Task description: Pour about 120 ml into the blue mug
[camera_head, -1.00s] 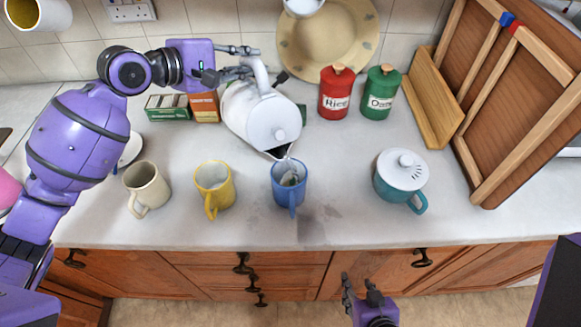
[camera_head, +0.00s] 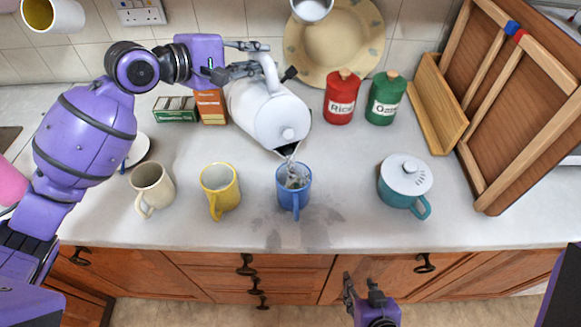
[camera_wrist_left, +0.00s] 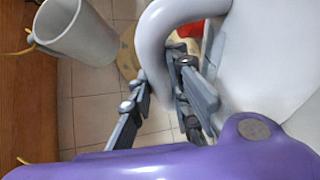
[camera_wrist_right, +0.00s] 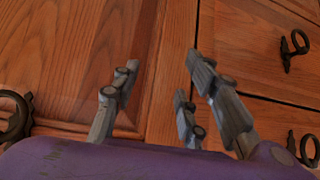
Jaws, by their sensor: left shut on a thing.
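The white kettle (camera_head: 268,112) is tilted, its spout above the blue mug (camera_head: 294,193). A thin clear stream runs from the spout into the mug, where clear liquid shows; the exact level is hard to tell. My left gripper (camera_head: 262,58) is shut on the kettle's handle, which also shows in the left wrist view (camera_wrist_left: 152,45). The blue mug stands upright on the counter, handle toward the front. My right gripper (camera_head: 362,290) is open and empty in front of the cabinets; its spread fingers show in the right wrist view (camera_wrist_right: 165,90).
A cream mug (camera_head: 152,186) and a yellow mug (camera_head: 220,187) stand left of the blue mug. A teal lidded pot (camera_head: 403,187) stands to the right. Red (camera_head: 341,99) and green (camera_head: 384,100) canisters stand behind. A darker wet-looking patch (camera_head: 318,226) lies on the counter by the blue mug.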

